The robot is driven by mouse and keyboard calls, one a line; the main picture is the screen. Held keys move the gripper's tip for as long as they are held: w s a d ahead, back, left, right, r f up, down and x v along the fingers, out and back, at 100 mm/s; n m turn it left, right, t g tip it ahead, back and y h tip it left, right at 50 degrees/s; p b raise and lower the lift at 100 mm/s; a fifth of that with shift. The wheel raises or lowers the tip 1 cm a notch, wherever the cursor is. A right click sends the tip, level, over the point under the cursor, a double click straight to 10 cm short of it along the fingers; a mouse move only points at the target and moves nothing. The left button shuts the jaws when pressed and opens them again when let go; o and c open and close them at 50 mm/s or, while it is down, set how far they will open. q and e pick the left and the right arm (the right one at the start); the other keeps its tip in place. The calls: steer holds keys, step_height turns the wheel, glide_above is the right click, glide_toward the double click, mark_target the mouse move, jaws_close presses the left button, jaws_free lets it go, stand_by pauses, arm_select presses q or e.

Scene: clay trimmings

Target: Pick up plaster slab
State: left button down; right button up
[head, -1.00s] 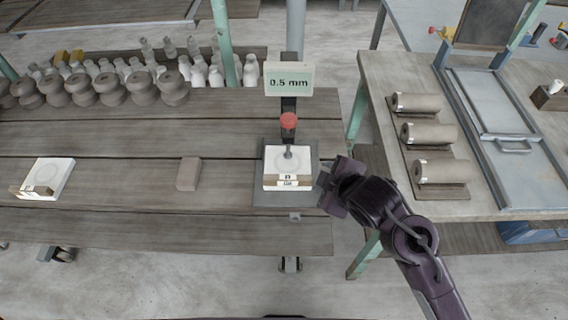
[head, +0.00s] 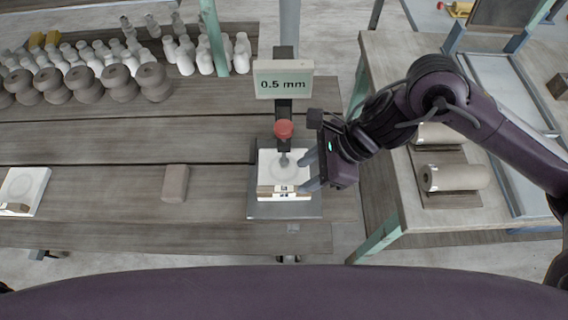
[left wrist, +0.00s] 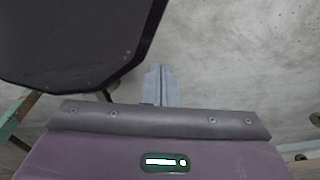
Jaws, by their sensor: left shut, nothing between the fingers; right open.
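A white plaster slab (head: 270,172) lies on the grey base of a thickness gauge, under its probe, with a label on its front edge. A second white slab (head: 24,188) with a round mark lies on the bench at the far left. My right gripper (head: 310,169) is open at the right edge of the slab on the gauge, its fingers pointing left. Whether the fingers touch the slab cannot be told. My left gripper (left wrist: 161,86) is shut and empty above the floor in the left wrist view. It is not in the head view.
The gauge has a red knob (head: 284,129) and a display (head: 283,80) reading 0.5 mm close to my right gripper. A brown block (head: 175,183) lies on the bench. Bottles and dark clay pieces crowd the back left. Clay rolls (head: 455,177) lie on the right table.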

mark_target(284, 188)
steer(key=shift+a+f, duration=0.1)
steer(key=shift+f, duration=0.2)
steer(key=p+x, duration=0.2)
steer(key=x, duration=0.4)
steer(key=shift+f, duration=0.15)
steer(key=shift+a+f, duration=0.2)
steer(key=shift+f, duration=0.05)
arm_select(q)
steer(key=shift+s+a+r, duration=0.1)
steer(key=shift+s+r, duration=0.15)
steer(key=shift+r, duration=0.35)
steer(key=shift+s+r, duration=0.2)
steer(key=shift+r, duration=0.4)
arm_select(e)
steer(key=shift+w, duration=0.1)
jaws_close()
